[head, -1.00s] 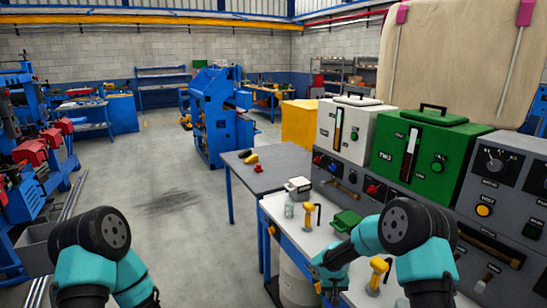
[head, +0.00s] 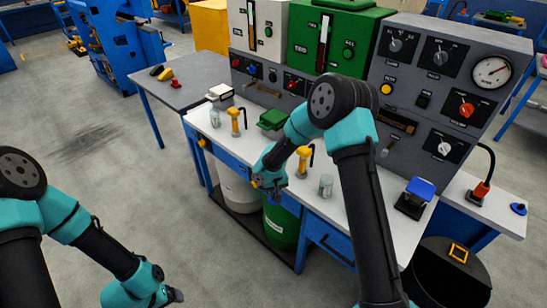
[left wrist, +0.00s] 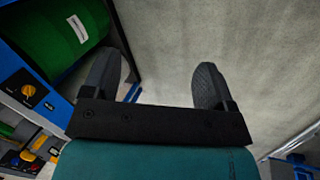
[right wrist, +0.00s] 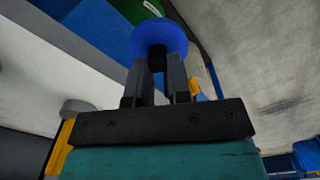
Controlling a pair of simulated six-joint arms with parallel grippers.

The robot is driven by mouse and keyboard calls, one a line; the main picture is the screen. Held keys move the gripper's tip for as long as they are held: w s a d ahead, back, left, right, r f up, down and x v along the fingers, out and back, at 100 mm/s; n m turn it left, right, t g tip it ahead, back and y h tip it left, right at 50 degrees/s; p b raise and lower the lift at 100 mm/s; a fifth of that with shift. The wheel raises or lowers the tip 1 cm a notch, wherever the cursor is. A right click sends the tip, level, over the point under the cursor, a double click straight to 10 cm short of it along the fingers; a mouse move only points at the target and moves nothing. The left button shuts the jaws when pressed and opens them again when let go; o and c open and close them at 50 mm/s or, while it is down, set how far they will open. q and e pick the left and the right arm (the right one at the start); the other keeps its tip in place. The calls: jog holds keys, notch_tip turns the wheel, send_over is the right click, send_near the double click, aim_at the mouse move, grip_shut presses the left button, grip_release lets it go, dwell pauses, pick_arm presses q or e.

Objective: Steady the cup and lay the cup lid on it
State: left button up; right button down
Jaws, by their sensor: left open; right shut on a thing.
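A small grey, see-through cup (head: 326,186) stands upright on the white bench (head: 336,214), right of my right gripper (head: 272,192) in the head view. My right gripper is shut and holds a round blue lid by its black knob; the lid (right wrist: 160,36) shows best in the right wrist view. It is held around the bench's front edge, apart from the cup. My left gripper (head: 172,298) is low over the floor in front of the bench, away from the cup. In the left wrist view it (left wrist: 165,80) is open and empty.
Yellow-handled tools (head: 302,162) and a green box (head: 272,120) stand on the bench, with a clear bottle (head: 215,117) farther left. A control panel (head: 400,100) rises behind. A green drum (head: 281,224) sits below the bench. A blue knobbed piece (head: 518,208) lies far right.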

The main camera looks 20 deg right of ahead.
pick_arm(q)
jog(key=shift+c, duration=0.2)
jog(key=w+d+m+t+h, duration=0.1)
jog(key=w+d+m+t, duration=0.1)
jog(key=w+d, duration=0.5)
jog(key=w+d+m+t+h, duration=0.1)
jog(key=w+d+m, duration=0.1)
jog(key=w, duration=1)
jog(key=w+d+m+t+h, duration=0.2)
jog(key=w+d, duration=0.3)
jog(key=w, duration=0.4)
jog(key=w+d+r+m+h, duration=0.3)
jog(key=w+d+r+m, duration=0.2)
jog(key=d, duration=0.7)
jog(key=w+d+r+m+g+h, duration=0.1)
jog(key=w+d+r+m+h, duration=0.2)
jog(key=d, duration=0.9)
jog(key=w+r+m, duration=0.2)
jog(key=w+r, duration=0.2)
jog(key=w, duration=0.1)
jog(key=shift+w+d+g, duration=0.25)
jog(key=shift+d+g, duration=0.05)
jog(key=shift+d, duration=0.1)
jog(key=shift+x, duration=5)
